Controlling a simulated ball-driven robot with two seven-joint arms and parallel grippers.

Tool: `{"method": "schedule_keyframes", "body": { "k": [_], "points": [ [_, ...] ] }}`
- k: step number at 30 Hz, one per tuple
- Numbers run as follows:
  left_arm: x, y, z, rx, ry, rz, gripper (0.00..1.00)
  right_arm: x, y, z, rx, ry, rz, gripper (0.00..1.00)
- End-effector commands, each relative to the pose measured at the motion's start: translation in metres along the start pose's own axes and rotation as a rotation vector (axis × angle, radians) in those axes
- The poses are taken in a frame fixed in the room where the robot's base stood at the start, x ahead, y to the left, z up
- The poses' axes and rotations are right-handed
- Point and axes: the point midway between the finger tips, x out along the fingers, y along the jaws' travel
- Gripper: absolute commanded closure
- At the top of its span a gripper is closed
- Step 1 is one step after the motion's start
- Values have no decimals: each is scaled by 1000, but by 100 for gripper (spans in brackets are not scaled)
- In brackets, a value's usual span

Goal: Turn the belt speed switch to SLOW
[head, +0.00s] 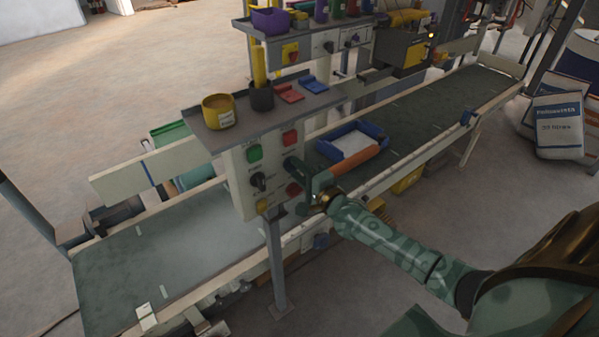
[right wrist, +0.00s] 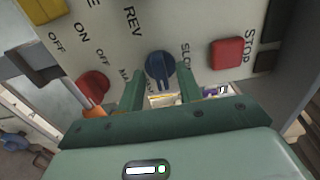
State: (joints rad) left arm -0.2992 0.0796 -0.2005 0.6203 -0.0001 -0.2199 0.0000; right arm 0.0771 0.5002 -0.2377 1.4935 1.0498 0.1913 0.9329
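The belt speed switch is a dark blue round knob (right wrist: 160,68) on the pale control panel (right wrist: 195,25), with a partly covered SLOW label to its right in the right wrist view. The knob's raised bar runs roughly up and down in that view. My right gripper (right wrist: 161,80) is open, with one dark green finger on either side of the knob's near part. I see gaps beside the knob but cannot tell if a finger touches it. My left gripper is out of view.
A red STOP button (right wrist: 228,54) and another red button (right wrist: 94,85) flank the knob. A black knob (head: 258,181) and green button (head: 254,153) are on the panel's left. A shelf (head: 245,130) overhangs it. The belt (head: 110,262) runs behind, with a blue tray (head: 327,151).

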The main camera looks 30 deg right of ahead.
Motion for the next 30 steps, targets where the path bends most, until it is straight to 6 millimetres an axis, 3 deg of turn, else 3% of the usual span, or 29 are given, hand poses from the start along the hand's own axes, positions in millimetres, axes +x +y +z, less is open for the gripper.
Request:
{"method": "schedule_keyframes", "body": {
  "k": [3, 7, 20, 30],
  "points": [
    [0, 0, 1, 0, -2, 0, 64, 0, 0, 0, 0, 0, 0, 65],
    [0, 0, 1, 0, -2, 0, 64, 0, 0, 0, 0, 0, 0, 100],
    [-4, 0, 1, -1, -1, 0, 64, -1, 0, 0, -49, 1, 1, 100],
    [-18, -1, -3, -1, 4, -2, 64, -1, -2, 0, -288, 0, 1, 100]
  ]
}}
